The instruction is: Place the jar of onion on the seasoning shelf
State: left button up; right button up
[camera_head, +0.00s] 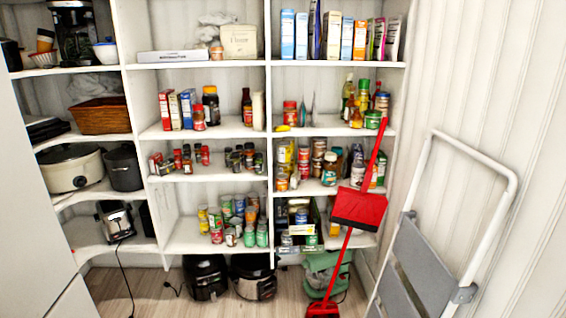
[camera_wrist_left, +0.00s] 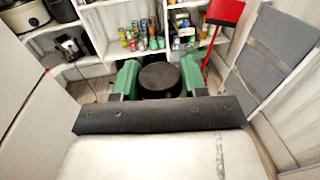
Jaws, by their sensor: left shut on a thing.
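My left gripper (camera_wrist_left: 159,68) shows in the left wrist view with its two green fingers on either side of a round black-topped thing, likely the jar of onion (camera_wrist_left: 160,82). The gripper is shut on it. Only the dark top shows, so its label and body are hidden. The head view shows neither gripper. In the head view, the likely seasoning shelf (camera_head: 215,172) is in the middle column and holds small red-capped jars (camera_head: 191,158) at left and dark-capped jars (camera_head: 245,158) at right.
Cans (camera_head: 232,220) fill the shelf below. Bottles and boxes stand on the shelf above. A red broom and dustpan (camera_head: 358,208) lean before the right column. A folded step ladder (camera_head: 425,240) stands at the right wall. There is a bare gap between the two jar groups.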

aim_at(214, 173)
jog(key=i+u, duration=0.3)
jog(key=i, duration=0.6)
jog(key=i+l+u, duration=0.15)
jog(key=i+u, duration=0.15)
jog(key=i, duration=0.6)
jog(key=i+l+u, duration=0.1)
jog(key=i+u, duration=0.15)
jog(key=i, duration=1)
